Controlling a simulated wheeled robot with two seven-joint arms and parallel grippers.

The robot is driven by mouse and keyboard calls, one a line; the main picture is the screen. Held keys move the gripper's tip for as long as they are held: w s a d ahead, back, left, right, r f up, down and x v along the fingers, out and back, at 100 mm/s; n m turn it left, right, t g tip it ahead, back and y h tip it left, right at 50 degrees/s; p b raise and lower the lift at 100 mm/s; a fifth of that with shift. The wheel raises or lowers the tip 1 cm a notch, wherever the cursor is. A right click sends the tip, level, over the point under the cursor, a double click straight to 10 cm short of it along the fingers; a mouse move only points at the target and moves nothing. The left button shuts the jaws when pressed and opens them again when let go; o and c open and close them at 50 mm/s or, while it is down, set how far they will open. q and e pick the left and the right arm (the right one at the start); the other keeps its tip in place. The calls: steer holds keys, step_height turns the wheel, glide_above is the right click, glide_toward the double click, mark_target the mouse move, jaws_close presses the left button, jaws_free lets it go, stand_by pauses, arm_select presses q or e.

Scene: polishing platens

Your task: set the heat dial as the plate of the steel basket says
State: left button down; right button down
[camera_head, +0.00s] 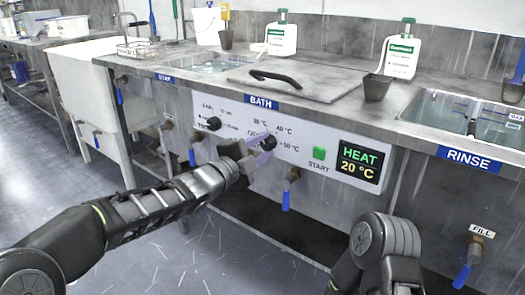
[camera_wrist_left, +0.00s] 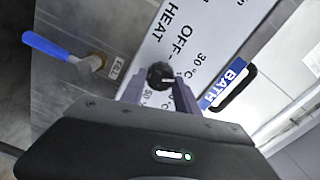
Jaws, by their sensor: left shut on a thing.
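The heat dial (camera_head: 269,142) is a black knob on the white panel, with OFF, 30, 40 and 50 °C around it. It also shows in the left wrist view (camera_wrist_left: 159,74), where its white mark points to the right; I cannot tell which label it meets. My left gripper (camera_head: 262,147) is shut on the dial, one finger on each side. The display (camera_head: 359,164) reads HEAT 20 °C. My right gripper is out of view.
A second black knob (camera_head: 214,124) is left of the dial, and a green START button (camera_head: 319,153) is right of it. A valve with a blue handle (camera_head: 286,197) hangs below. The lid (camera_head: 297,81) lies above the panel.

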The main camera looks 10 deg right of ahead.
arm_select(q)
steer(key=shift+f, duration=0.1)
steer(key=c, duration=0.9)
jaws_free()
steer(key=p+v, duration=0.1)
steer(key=v, duration=0.6)
steer(key=shift+s+a, duration=0.25)
steer(key=shift+a, duration=0.05)
